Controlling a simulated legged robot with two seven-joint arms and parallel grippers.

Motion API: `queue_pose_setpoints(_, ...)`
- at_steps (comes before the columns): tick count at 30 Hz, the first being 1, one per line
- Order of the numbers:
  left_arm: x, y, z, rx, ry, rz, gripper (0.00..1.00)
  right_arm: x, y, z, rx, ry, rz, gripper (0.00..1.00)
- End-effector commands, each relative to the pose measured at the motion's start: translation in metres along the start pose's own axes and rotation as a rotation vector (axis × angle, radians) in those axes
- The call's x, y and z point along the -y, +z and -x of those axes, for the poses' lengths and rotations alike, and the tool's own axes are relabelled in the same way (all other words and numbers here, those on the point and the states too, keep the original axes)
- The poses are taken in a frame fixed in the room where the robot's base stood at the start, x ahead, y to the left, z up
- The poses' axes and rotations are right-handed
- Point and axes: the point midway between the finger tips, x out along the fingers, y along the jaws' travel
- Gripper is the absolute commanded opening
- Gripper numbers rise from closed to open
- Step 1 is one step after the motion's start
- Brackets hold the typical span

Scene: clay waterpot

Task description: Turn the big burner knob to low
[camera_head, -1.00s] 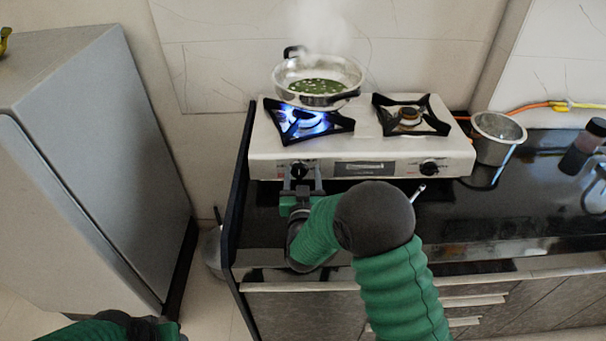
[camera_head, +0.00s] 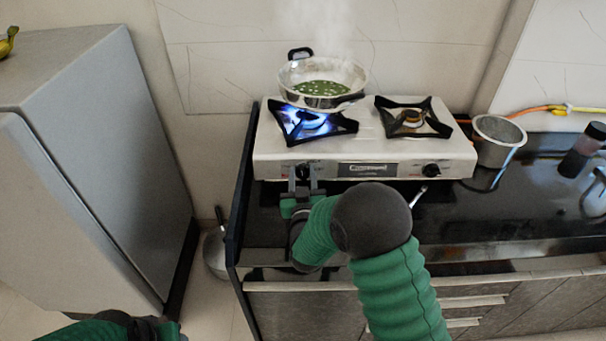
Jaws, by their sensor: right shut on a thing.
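The two-burner stove (camera_head: 408,164) stands on the dark counter. Its left burner (camera_head: 313,123) is lit with a blue flame, under a steaming pan (camera_head: 334,73) with green food in it. The left black knob (camera_head: 303,171) is on the front panel below the lit burner. My right gripper (camera_head: 303,184) is shut on this knob, and its fingers partly hide it. The right knob (camera_head: 431,170) is untouched below the unlit right burner (camera_head: 411,119). My left arm (camera_head: 125,327) shows only at the bottom left edge; its fingers cannot be made out.
A grey refrigerator (camera_head: 95,160) stands at the left, apart from the counter. A metal pot (camera_head: 497,141) stands right of the stove, and a dark bottle (camera_head: 581,150) is further right. An orange gas hose (camera_head: 540,109) runs behind. The counter right of my right arm is mostly clear.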

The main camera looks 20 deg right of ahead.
Motion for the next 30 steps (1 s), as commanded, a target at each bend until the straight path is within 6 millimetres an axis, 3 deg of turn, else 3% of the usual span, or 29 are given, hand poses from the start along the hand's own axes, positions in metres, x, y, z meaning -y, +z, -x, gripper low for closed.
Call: queue_pose_setpoints(30,0.000,-0.009,0.037,0.000,0.000,0.000,0.50,0.009,0.009,0.004,0.016,-0.197,0.886,0.00)
